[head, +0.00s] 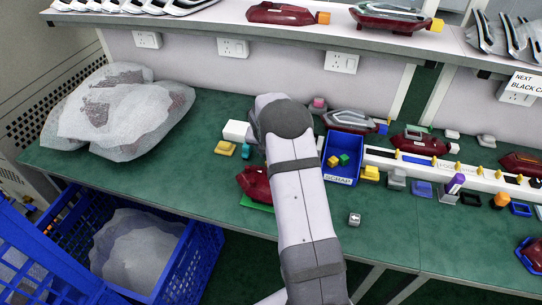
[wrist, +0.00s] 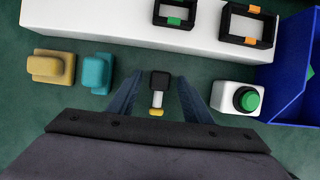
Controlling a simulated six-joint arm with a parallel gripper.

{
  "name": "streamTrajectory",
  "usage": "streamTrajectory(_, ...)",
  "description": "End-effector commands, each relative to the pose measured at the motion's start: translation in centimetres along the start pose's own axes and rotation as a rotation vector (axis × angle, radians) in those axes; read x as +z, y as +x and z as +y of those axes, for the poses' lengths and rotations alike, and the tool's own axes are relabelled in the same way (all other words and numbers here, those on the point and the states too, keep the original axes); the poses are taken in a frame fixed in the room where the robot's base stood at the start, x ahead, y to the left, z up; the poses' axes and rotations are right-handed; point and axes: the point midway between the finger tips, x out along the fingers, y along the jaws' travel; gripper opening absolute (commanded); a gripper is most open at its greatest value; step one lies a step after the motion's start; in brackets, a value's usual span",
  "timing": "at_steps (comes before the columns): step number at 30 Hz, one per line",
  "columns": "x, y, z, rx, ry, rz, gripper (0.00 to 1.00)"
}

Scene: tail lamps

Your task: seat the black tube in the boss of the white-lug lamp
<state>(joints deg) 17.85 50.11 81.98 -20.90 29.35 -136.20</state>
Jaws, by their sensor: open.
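In the wrist view my gripper (wrist: 159,78) is open, its two dark blue fingers apart on either side of a small upright-looking piece. This piece has a black end (wrist: 160,80), a pale stem and a yellow end; it seems to be the black tube. I cannot tell whether the fingers touch it; gaps show on both sides. In the head view my arm hides the gripper and this piece. A red lamp (head: 419,144) with a white lug (head: 454,148) lies at the right behind the white rail. Its boss is too small to make out.
The blue scrap bin (head: 343,166) stands right of my arm and shows in the wrist view (wrist: 292,75). A white box with a green button (wrist: 236,98), a yellow block (wrist: 51,66) and a teal block (wrist: 97,72) are near the gripper. A white rail (wrist: 110,25) runs behind.

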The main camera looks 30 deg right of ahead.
Motion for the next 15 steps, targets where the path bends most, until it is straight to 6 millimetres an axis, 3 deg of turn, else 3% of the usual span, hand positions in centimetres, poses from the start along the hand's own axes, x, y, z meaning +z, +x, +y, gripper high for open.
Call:
streamTrajectory(9,0.05,0.39,0.01,0.001,0.0,-0.002,0.45)
streamTrajectory(15,0.02,0.38,0.01,0.0,0.0,-0.001,0.02)
